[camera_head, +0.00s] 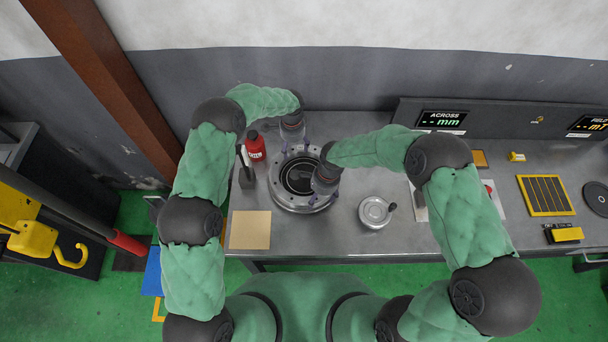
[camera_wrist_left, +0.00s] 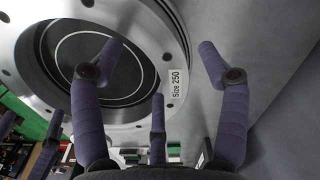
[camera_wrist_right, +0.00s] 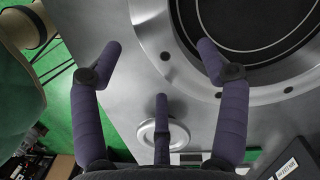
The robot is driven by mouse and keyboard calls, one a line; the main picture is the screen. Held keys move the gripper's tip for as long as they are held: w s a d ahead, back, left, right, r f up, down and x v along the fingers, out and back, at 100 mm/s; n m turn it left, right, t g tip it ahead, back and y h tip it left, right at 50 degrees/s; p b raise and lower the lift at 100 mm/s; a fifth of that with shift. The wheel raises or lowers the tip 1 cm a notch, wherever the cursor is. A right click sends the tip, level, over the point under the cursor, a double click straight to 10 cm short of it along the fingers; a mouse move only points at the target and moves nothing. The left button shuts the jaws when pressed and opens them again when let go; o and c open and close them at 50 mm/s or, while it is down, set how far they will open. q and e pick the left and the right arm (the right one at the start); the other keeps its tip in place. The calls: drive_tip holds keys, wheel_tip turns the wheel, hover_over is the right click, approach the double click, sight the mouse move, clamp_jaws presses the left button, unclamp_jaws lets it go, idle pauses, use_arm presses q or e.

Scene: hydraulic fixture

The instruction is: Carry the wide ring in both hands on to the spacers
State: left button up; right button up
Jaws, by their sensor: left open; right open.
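The wide ring (camera_head: 276,178) is a silver flange with bolt holes around a dark round opening, lying flat on the bench. The left wrist view shows the ring (camera_wrist_left: 178,60) with a "Size 250" label; the right wrist view shows its rim (camera_wrist_right: 160,30). My left gripper (camera_head: 296,147) is open at the ring's far side, fingers spread across the rim, one over the opening and one outside. My right gripper (camera_head: 319,198) is open at the near right side, also spread across the rim. Neither grips it. I cannot make out the spacers.
A red bottle (camera_head: 254,148) and a dark upright tool (camera_head: 246,172) stand left of the ring. A tan square plate (camera_head: 250,230) lies at front left. A round silver piece (camera_head: 375,212) sits right of the ring. A display panel (camera_head: 442,120) stands at the back.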

sight(294, 150)
use_arm(q)
drive_tip(key=shift+f, duration=1.85)
use_arm(e)
drive_tip(key=shift+s+a+f, duration=0.1)
drive_tip(key=shift+a+f, duration=0.05)
drive_tip(key=shift+f, duration=0.8)
drive_tip(key=shift+a+f, duration=0.1)
drive_tip(key=shift+f, duration=0.8)
use_arm(q)
clamp_jaws()
use_arm(e)
clamp_jaws()
use_arm(q)
drive_tip(key=shift+w+r, duration=0.2)
drive_tip(key=shift+r, duration=0.1)
use_arm(e)
drive_tip(key=shift+r, duration=0.2)
